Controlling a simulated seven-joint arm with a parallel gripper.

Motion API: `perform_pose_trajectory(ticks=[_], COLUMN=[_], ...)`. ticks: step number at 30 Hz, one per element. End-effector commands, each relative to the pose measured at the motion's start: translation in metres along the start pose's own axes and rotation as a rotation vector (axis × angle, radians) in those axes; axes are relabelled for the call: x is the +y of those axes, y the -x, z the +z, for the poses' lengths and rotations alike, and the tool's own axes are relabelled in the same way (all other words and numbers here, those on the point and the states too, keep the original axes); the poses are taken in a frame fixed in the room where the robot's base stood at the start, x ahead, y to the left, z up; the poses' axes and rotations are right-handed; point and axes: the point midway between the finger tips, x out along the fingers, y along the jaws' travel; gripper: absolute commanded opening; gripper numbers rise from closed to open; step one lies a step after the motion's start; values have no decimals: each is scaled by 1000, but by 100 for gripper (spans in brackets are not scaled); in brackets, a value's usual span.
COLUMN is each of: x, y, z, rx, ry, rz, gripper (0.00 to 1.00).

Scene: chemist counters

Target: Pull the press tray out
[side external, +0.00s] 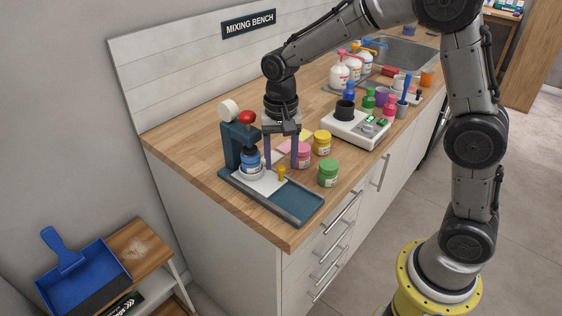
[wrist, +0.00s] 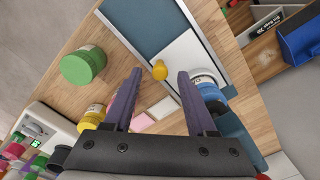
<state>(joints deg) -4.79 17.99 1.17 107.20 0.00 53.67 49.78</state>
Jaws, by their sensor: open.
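The teal press (side external: 232,143) stands on the left end of the wooden counter, with a red ball and a white round part on top. Its white press tray (side external: 266,186) lies on the teal base (side external: 295,200) and carries a blue jar (side external: 250,163) under the press. A yellow knob (side external: 282,174) stands on the tray; it also shows in the wrist view (wrist: 160,70). My gripper (side external: 281,166) is open and points down over the tray. In the wrist view its purple fingers (wrist: 163,75) appear on either side of the knob, with gaps on both sides.
A green jar (side external: 328,173), a pink jar (side external: 303,155) and a yellow jar (side external: 321,142) stand right of the press. A white scale (side external: 353,128) is behind them. The teal base is bare on the counter's front side of the tray.

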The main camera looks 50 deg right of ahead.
Motion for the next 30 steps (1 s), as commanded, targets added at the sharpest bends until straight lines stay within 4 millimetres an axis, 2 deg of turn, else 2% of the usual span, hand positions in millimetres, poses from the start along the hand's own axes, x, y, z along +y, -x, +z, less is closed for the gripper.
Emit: perform_pose_trajectory(ticks=[5, 14, 23, 30], x=[0, 0, 0, 0], y=[-11, -12, -12, -12], z=[0, 0, 0, 0], rx=[0, 0, 0, 1], ry=[0, 0, 0, 0], rz=[0, 0, -1, -1], gripper=[57, 55, 1, 0])
